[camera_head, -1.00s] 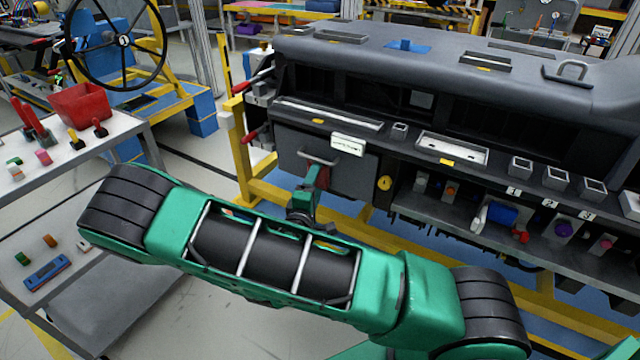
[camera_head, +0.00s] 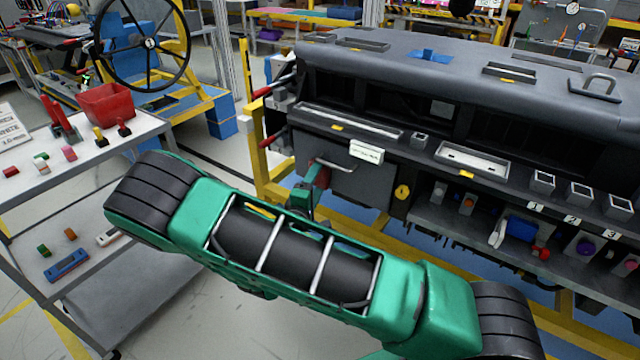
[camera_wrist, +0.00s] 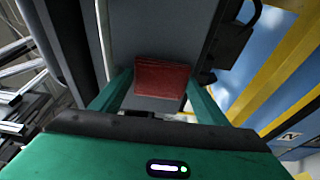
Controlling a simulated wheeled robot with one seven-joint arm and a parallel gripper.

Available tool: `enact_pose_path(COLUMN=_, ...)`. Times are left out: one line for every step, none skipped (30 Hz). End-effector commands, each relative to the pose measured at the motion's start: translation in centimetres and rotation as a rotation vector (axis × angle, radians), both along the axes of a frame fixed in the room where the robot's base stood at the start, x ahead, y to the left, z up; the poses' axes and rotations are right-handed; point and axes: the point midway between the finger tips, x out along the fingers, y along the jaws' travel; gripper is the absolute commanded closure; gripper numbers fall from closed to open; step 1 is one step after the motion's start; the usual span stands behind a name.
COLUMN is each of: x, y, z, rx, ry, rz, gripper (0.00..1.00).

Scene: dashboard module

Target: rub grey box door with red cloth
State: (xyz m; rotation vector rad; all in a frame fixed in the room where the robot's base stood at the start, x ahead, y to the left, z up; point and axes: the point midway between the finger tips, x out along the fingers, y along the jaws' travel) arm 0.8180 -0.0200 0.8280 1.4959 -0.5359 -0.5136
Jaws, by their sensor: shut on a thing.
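The grey box door (camera_head: 358,182) is a flat grey panel with a bar handle, low on the left part of the dashboard module. My gripper (camera_wrist: 160,84) is shut on the red cloth (camera_wrist: 161,72), which sits between its two green fingers as a dark red block. In the head view the cloth (camera_head: 322,175) is at the left part of the door, just below the handle. In the wrist view the grey door surface (camera_wrist: 150,30) lies right beyond the cloth. They look very close; I cannot tell for sure whether they touch. My arm hides the area below.
A white label (camera_head: 367,151) and a yellow round knob (camera_head: 402,192) are near the door. Yellow frame bars (camera_head: 262,170) stand left of the module. A cart with a red bin (camera_head: 108,103) and small parts is at the left. Open floor lies between.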

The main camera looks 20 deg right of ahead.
Motion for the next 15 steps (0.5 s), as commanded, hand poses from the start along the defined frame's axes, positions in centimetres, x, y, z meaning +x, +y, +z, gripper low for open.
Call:
enact_pose_path(x=0.0, y=0.0, z=0.0, rx=0.0, ry=0.0, rz=0.0, gripper=0.5)
enact_pose_path(x=0.0, y=0.0, z=0.0, rx=0.0, ry=0.0, rz=0.0, gripper=0.5)
enact_pose_path(x=0.0, y=0.0, z=0.0, rx=-0.001, ry=0.001, rz=0.0, gripper=0.5)
enact_pose_path(x=0.0, y=0.0, z=0.0, rx=0.0, ry=0.0, rz=0.0, gripper=0.5)
enact_pose_path(x=0.0, y=0.0, z=0.0, rx=-0.001, ry=0.001, rz=0.0, gripper=0.5)
enact_pose_path(x=0.0, y=0.0, z=0.0, rx=0.0, ry=0.0, rz=0.0, gripper=0.5)
enact_pose_path(x=0.0, y=0.0, z=0.0, rx=0.0, ry=0.0, rz=0.0, gripper=0.5)
enact_pose_path(x=0.0, y=0.1, z=0.0, rx=0.0, ry=0.0, rz=0.0, gripper=0.5)
enact_pose_path(x=-0.1, y=0.2, z=0.0, rx=0.001, ry=0.001, rz=0.001, gripper=0.5)
enact_pose_path(x=-0.2, y=0.3, z=0.0, rx=0.001, ry=0.001, rz=0.001, gripper=0.5)
enact_pose_path(x=-0.3, y=0.5, z=0.0, rx=0.001, ry=0.001, rz=0.001, gripper=0.5)
enact_pose_path(x=-0.5, y=0.7, z=0.0, rx=0.001, ry=0.001, rz=0.001, gripper=0.5)
enact_pose_path(x=-0.6, y=0.9, z=0.0, rx=0.001, ry=0.001, rz=0.001, gripper=0.5)
enact_pose_path(x=-0.8, y=1.2, z=-0.1, rx=0.001, ry=0.001, rz=0.002, gripper=0.5)
enact_pose_path(x=-1.0, y=1.5, z=-0.1, rx=0.001, ry=0.001, rz=0.002, gripper=0.5)
